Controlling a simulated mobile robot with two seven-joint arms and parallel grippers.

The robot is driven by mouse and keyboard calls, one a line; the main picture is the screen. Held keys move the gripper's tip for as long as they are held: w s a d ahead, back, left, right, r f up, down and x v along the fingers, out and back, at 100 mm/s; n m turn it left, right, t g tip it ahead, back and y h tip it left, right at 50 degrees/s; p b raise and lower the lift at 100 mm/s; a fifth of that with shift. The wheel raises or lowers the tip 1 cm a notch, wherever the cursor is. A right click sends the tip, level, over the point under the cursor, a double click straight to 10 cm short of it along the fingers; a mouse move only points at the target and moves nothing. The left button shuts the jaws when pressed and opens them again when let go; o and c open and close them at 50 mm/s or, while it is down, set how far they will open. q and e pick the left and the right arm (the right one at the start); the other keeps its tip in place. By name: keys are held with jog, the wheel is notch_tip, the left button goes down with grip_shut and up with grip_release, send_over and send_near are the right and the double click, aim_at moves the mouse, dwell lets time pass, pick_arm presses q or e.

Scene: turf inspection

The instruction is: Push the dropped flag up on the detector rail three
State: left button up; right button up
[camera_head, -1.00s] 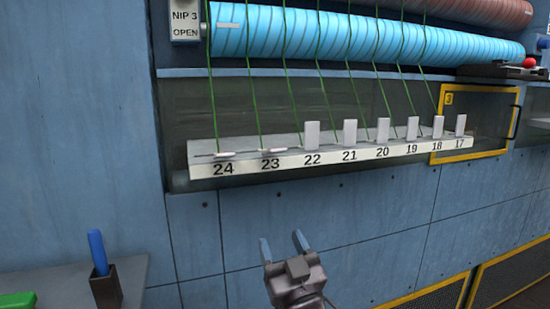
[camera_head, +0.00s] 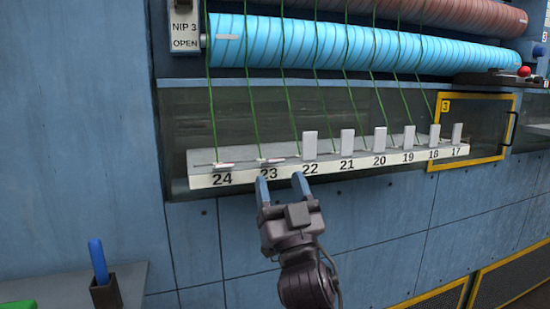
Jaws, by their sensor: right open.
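The detector rail (camera_head: 200,183) is a long pale bar with numbers 24 to 17 on its front, left to right. Grey flags stand upright at 22 (camera_head: 310,146) through 17. The flags at 24 (camera_head: 223,165) and 23 (camera_head: 271,160) lie flat on the rail top. A green thread comes down at each of these two. My right gripper (camera_head: 281,183) is open and empty, its blue-grey fingertips just in front of the rail's lower front, below 23 and 22. Whether the tips touch the rail cannot be told. My left gripper is not in view.
Blue and brown rollers (camera_head: 360,42) run above the rail, with several green threads hanging down. A yellow-framed panel (camera_head: 475,96) is at the rail's right end. A grey ledge (camera_head: 136,275) at lower left carries a holder (camera_head: 105,293) with a blue stick.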

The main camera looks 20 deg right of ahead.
aim_at(274, 162)
jog(key=x, duration=0.3)
jog(key=shift+w+r+p, duration=0.3)
jog(key=shift+w+r, duration=0.3)
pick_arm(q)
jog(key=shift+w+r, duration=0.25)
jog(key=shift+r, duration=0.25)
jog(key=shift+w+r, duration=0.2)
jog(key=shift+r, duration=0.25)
pick_arm(e)
jog(key=shift+w, duration=0.1)
jog(key=shift+c, duration=0.2)
